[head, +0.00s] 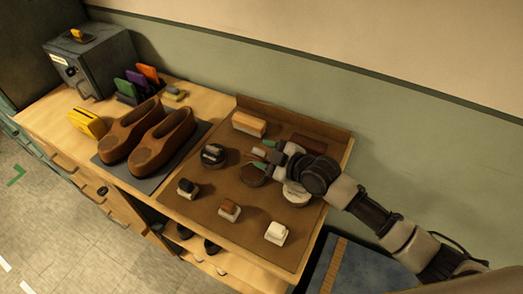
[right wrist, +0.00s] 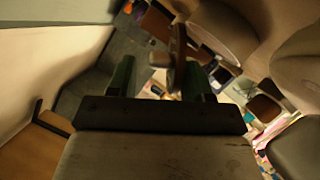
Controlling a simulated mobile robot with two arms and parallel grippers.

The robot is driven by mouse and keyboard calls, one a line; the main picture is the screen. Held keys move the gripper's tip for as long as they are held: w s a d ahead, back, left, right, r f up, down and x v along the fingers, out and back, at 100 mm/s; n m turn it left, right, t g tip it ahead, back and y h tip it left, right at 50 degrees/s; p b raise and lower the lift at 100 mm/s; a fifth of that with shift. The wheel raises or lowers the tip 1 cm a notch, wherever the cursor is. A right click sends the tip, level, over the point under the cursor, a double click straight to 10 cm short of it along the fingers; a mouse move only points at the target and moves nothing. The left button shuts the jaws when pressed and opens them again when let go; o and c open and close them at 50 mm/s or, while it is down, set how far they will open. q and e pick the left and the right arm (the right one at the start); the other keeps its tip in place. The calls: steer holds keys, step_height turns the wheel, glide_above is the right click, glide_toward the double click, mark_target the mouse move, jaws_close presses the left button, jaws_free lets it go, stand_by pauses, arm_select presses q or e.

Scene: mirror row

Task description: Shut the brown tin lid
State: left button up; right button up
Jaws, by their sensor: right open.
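The round brown tin (head: 251,176) sits on the brown mat, between a black tin (head: 213,155) and a white tin (head: 297,193). My right gripper (head: 263,154) is just above and behind the brown tin, with its green-tipped fingers apart. In the right wrist view the open fingers (right wrist: 160,80) show with a thin brown upright piece (right wrist: 177,58) beyond and between them. It looks like the raised lid seen nearly edge-on; whether a finger touches it I cannot tell. The gripper partly hides the lid area in the head view. My left gripper is out of view.
Brown shoes (head: 162,137) stand on a dark mat to the left. A raised edge (head: 295,122) runs along the back of the brown mat (head: 215,220).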

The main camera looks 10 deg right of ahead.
steer(key=shift+x, duration=0.85)
